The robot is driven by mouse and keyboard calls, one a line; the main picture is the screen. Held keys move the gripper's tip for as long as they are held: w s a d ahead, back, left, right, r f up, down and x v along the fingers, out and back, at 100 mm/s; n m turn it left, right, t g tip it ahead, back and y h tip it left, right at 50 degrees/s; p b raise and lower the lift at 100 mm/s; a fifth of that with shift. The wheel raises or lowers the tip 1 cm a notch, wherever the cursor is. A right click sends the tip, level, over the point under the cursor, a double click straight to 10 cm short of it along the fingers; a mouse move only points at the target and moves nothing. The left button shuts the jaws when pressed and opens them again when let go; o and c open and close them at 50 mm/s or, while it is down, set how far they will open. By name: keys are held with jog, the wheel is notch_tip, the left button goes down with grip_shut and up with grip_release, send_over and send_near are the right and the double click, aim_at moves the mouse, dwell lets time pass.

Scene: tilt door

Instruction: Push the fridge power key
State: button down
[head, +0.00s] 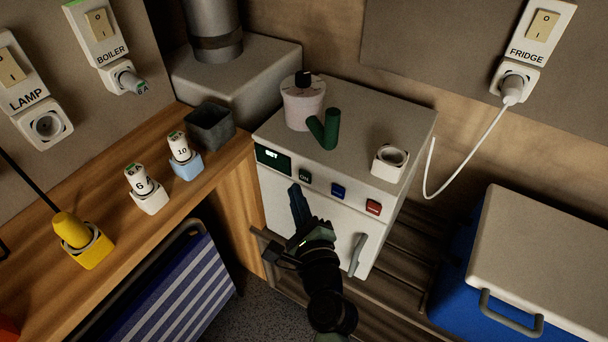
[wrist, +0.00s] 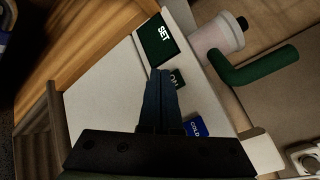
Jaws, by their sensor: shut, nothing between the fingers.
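The white fridge (head: 300,215) stands in the middle of the head view, with a row of keys along its upper front edge. A dark green key (head: 305,177), marked with what looks like ON, sits right of a dark "SET" display (head: 273,157). My gripper (head: 294,187) is shut and empty, with its tips in front of the panel, just below and left of the dark key. In the wrist view, the fingertips (wrist: 161,73) lie beside this key (wrist: 177,78) and partly cover it. I cannot tell whether they touch it.
A blue key (head: 338,191) marked COLD and a red key (head: 374,207) are further right. A vertical handle (head: 357,255) is on the fridge door. A bottle (head: 303,102) and a green bent tube (head: 325,128) stand on top. A FRIDGE wall switch (head: 543,25) is at upper right.

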jog(key=s+a, duration=0.1)
jog(key=s, duration=0.1)
jog(key=s+a+p, duration=0.1)
jog(key=shift+s+a, duration=0.35)
dwell(0.3)
notch_tip(320, 180, up, 29)
jog(key=w+a+n+t+y, duration=0.2)
jog(key=w+a+n+t, duration=0.15)
jog(key=n, duration=1.05)
jog(key=s+d+r+n+t+h, duration=0.25)
jog(key=s+r+n+t, duration=0.2)
jog(key=s+r, duration=0.6)
jog(key=s+d+r+n+t+h, duration=0.25)
jog(key=s+r+n, duration=0.35)
jog(key=r, duration=1)
notch_tip(320, 180, up, 21)
jog(key=w+p, duration=0.1)
jog(key=p, duration=2.1)
jog(key=shift+w+a+p, duration=0.25)
jog(key=shift+a+p, duration=0.15)
